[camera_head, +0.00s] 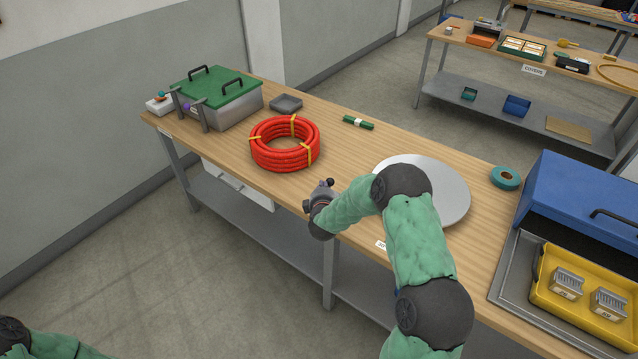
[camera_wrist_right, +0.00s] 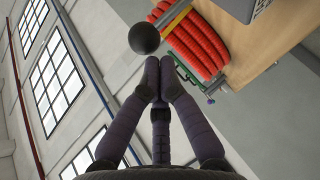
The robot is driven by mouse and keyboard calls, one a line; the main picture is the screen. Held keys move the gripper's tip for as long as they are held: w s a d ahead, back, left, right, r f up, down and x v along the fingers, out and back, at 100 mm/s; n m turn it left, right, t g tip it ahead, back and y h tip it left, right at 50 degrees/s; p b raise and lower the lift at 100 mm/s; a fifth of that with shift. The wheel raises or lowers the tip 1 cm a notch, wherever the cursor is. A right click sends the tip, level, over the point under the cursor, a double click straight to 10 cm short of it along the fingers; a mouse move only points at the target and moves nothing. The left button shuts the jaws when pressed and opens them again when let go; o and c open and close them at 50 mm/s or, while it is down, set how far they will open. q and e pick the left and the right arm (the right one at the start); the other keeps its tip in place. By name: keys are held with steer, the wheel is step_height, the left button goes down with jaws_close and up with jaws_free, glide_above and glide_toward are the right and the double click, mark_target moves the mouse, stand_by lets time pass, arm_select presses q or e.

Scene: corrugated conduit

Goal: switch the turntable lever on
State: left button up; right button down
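The turntable is a round grey disc (camera_head: 453,194) on the wooden table, partly hidden behind my right arm. Its lever seems to end in a black ball knob (camera_head: 330,182) at the table's front edge. In the right wrist view the ball (camera_wrist_right: 145,38) appears large just beyond the fingertips, with a metal rod (camera_wrist_right: 180,17) running to the upper right. My right gripper (camera_head: 321,192) is beside the knob. In the wrist view its dark fingers (camera_wrist_right: 160,72) come together at the tips with nothing between them. Whether they touch the ball is unclear. My left gripper is out of view.
A red conduit coil (camera_head: 284,144) lies left of the turntable. A green-lidded metal box (camera_head: 217,98) and a small grey tray (camera_head: 286,103) stand at the far left. Teal tape (camera_head: 506,178) and a blue-lidded case (camera_head: 580,205) are on the right.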

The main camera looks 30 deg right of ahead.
mark_target(329, 181)
steer(key=shift+w+d+r+m+g+y+p, duration=0.3)
steer(key=shift+d+r+g+y+p, duration=0.3)
steer(key=shift+p, duration=0.25)
steer(key=shift+w+d+f+m+y+p, duration=0.2)
steer(key=shift+d+m+y+p, duration=0.15)
steer(key=shift+d+p, duration=0.2)
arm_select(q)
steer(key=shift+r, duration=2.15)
arm_select(e)
steer(key=shift+w+d+f, duration=0.15)
steer(key=shift+d, duration=0.25)
arm_select(q)
steer(key=shift+p, duration=0.3)
arm_select(e)
steer(key=shift+d, duration=0.1)
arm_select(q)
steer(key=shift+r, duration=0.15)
